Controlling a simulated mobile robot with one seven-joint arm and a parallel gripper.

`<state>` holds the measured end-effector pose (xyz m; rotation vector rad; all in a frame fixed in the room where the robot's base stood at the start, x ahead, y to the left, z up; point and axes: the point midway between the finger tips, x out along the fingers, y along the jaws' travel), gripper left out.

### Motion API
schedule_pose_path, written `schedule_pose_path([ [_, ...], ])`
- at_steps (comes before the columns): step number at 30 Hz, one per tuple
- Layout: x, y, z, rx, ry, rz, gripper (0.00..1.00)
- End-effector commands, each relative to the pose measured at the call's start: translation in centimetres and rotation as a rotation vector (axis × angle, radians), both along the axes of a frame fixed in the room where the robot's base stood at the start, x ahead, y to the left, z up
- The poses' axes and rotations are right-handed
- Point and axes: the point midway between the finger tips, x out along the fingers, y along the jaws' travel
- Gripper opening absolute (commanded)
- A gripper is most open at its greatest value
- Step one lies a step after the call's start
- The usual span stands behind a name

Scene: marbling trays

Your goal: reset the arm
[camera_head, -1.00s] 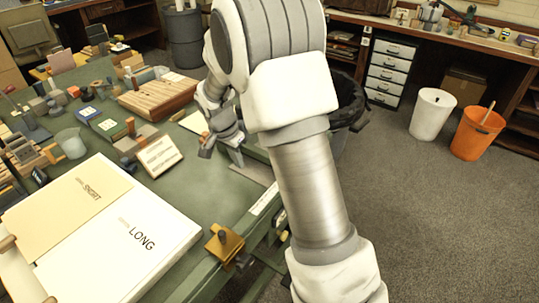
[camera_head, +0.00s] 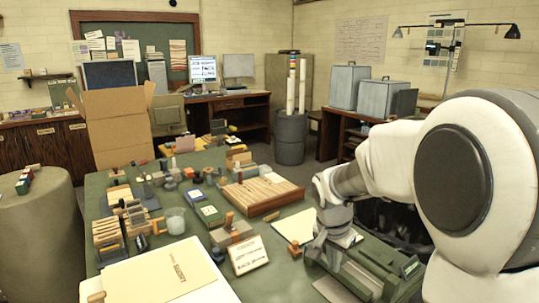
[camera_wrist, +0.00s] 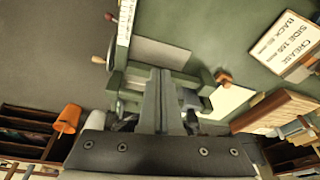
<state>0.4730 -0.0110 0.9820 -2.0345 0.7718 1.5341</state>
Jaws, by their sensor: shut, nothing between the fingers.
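My gripper (camera_head: 322,252) is at the right side of the green work table (camera_head: 215,160), low over a green metal device (camera_head: 372,262) there. My white arm reaches in from the right of the head view. In the wrist view the two fingers of my gripper (camera_wrist: 160,74) lie together, with nothing between them. The green device (camera_wrist: 200,78) shows behind and beside the fingers, partly hidden by them. I cannot tell whether the fingertips touch it.
A sign card (camera_head: 248,255), a slatted wooden board (camera_head: 262,193) and a large folder (camera_head: 165,277) lie left of my gripper. Several blocks and tools crowd the table. A grey bin (camera_head: 291,138) and a cardboard box (camera_head: 117,125) stand farther back.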

Motion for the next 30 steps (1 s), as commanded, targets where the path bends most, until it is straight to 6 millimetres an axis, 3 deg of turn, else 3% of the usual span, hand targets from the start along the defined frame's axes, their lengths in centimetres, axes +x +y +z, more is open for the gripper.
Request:
schedule_pose_path([
  [1,-1.0,-0.1,2.1,0.001,-0.012,0.029,0.00],
  [3,-2.2,-0.1,3.9,0.000,-0.021,0.073,0.00],
  [15,-10.3,0.0,12.4,-0.021,-0.084,0.329,0.00],
  [24,-16.5,0.4,16.5,-0.057,-0.139,0.524,0.00],
  [30,-20.1,0.7,18.1,-0.091,-0.177,0.648,0.00],
])
